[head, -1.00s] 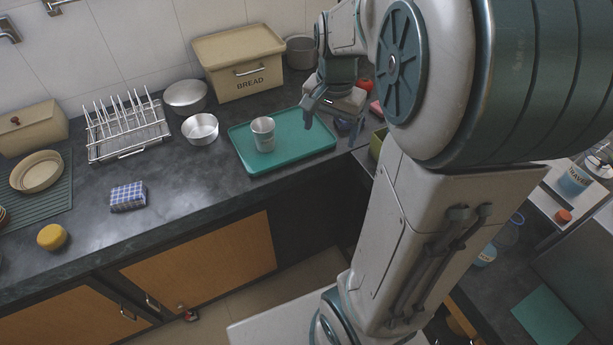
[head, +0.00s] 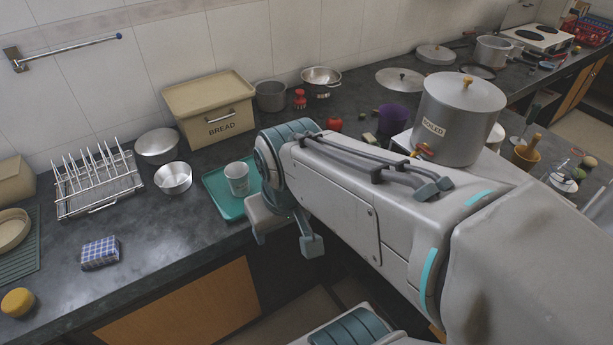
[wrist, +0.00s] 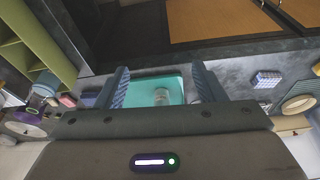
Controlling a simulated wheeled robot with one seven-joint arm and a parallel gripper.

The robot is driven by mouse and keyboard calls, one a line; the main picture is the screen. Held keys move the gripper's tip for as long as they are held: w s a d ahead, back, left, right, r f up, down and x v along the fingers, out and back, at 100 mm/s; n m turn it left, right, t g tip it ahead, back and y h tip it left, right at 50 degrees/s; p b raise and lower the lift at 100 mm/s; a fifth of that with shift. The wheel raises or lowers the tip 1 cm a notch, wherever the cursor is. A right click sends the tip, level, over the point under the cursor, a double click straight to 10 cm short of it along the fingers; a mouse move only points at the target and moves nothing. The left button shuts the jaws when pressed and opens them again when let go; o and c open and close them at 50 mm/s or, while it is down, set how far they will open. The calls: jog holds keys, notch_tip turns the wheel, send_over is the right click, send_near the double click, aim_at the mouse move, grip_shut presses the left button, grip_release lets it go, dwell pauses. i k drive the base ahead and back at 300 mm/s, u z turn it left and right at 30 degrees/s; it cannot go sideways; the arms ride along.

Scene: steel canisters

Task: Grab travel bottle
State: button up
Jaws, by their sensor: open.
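No bottle with a readable travel label shows now. A small bluish clear vessel (wrist: 42,90) at the left of the wrist view may be a bottle; I cannot tell which. My gripper (head: 285,240) hangs in front of the counter edge, below and right of the teal tray (head: 214,184). It is open and empty, with its two fingers (wrist: 161,74) spread wide in the wrist view. A grey metal cup (head: 237,178) stands upright on the tray. In the wrist view the cup (wrist: 161,97) appears between the fingers, apart from them. My arm hides part of the tray and the counter right of it.
A bread box (head: 212,108), a dish rack (head: 97,182), two metal bowls and a checked block (head: 100,253) stand on the left counter. A large pot labelled BOILED (head: 458,118) stands behind my arm. The counter front between the checked block and the tray is clear.

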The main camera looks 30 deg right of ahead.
aim_at(564, 171)
jog(key=z, duration=2.65)
jog(key=k, duration=1.25)
jog(key=u, duration=1)
jog(key=i, duration=1.2)
jog(key=z, duration=0.7)
jog(key=i, duration=0.4)
jog(key=z, duration=0.45)
